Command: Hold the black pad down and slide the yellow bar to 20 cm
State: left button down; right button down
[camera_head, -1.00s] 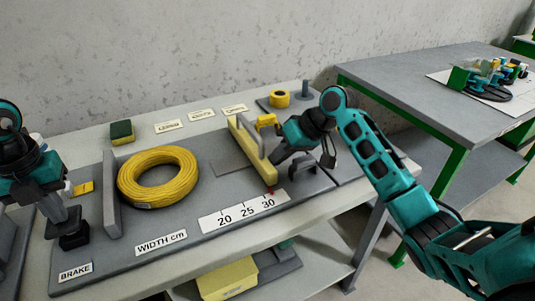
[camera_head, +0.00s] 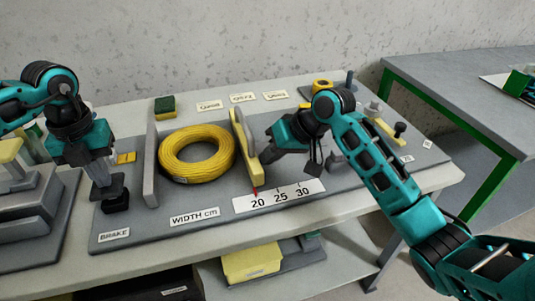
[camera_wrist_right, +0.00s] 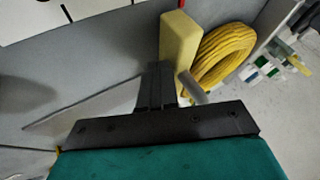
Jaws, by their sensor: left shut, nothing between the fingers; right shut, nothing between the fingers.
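The yellow bar (camera_head: 241,135) stands beside the yellow cable coil (camera_head: 168,152), which lies on the grey board. The bar's red pointer (camera_head: 255,191) is at the 20 mark of the white scale (camera_head: 290,193). My right gripper (camera_head: 266,156) is shut and empty, against or very close to the bar's right side. In the right wrist view its fingers (camera_wrist_right: 157,85) are together beside the yellow bar (camera_wrist_right: 181,42). My left gripper (camera_head: 108,187) is shut, fingers down on the black pad (camera_head: 116,205) behind the BRAKE label. I cannot tell how hard it presses.
A grey upright plate (camera_head: 150,165) stands left of the coil. A green and yellow sponge (camera_head: 165,106) and small labels lie behind. A green-legged table (camera_head: 460,105) stands to the right.

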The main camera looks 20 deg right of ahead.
pick_arm(q)
jog(key=shift+s+f, duration=0.1)
jog(key=shift+f, duration=0.05)
pick_arm(e)
jog(key=d, duration=0.4)
jog(key=shift+d+r, duration=0.15)
jog(key=shift+d, duration=0.05)
jog(key=v, duration=0.9)
jog(key=shift+s+r, duration=0.2)
jog(key=shift+r, duration=0.05)
